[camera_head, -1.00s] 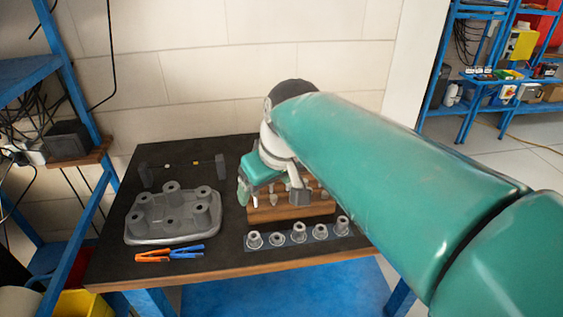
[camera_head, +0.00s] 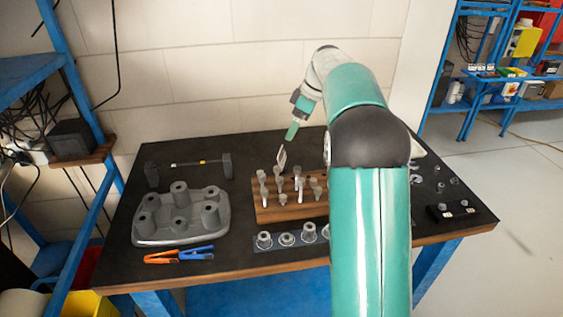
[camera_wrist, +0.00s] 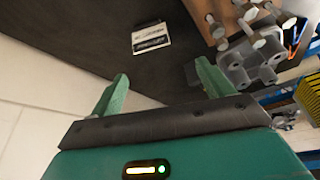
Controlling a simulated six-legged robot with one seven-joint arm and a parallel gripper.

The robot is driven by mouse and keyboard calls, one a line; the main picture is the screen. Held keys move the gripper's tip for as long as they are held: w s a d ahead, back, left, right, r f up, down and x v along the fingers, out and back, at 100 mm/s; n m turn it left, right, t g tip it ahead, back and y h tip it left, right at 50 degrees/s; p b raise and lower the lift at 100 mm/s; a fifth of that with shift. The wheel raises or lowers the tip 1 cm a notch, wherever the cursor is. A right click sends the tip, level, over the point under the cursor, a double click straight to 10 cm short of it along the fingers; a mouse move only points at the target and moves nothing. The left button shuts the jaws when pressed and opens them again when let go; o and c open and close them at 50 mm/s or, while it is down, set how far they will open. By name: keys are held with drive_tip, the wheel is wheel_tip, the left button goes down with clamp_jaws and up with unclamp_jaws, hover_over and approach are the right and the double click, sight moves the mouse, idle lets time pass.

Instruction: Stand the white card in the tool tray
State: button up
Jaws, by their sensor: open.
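The white card (camera_head: 281,159) stands out as a small pale, tilted shape behind the wooden block of pegs in the head view. In the wrist view the white card (camera_wrist: 151,37) shows dark print and lies beyond my fingers, apart from them. My gripper (camera_head: 291,132) is just above and beside the card, pointing down. In the wrist view my gripper (camera_wrist: 160,88) has its two green fingers spread, with nothing between them. A grey moulded tray (camera_head: 222,228) with several upright hollow posts, likely the tool tray, sits at the front left of the bench.
The wooden block (camera_head: 290,210) with several upright metal pegs stands mid-bench. A dark bar on two end blocks (camera_head: 187,164) lies behind the grey tray. Orange and blue clamps (camera_head: 178,255) and a row of metal bushings (camera_head: 287,239) are at the front edge. My arm hides part of the right side.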

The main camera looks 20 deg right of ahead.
sight(282, 156)
drive_tip(key=shift+n, duration=0.4)
drive_tip(key=x, duration=0.5)
drive_tip(key=d+x, duration=0.1)
drive_tip(key=x, duration=0.4)
drive_tip(key=w+d+x, duration=0.1)
drive_tip(key=x, duration=0.4)
drive_tip(key=shift+w+f, duration=0.1)
drive_tip(key=shift+f, duration=0.4)
drive_tip(key=c, duration=0.8)
drive_tip(key=shift+o, duration=0.2)
drive_tip(key=shift+r, duration=0.15)
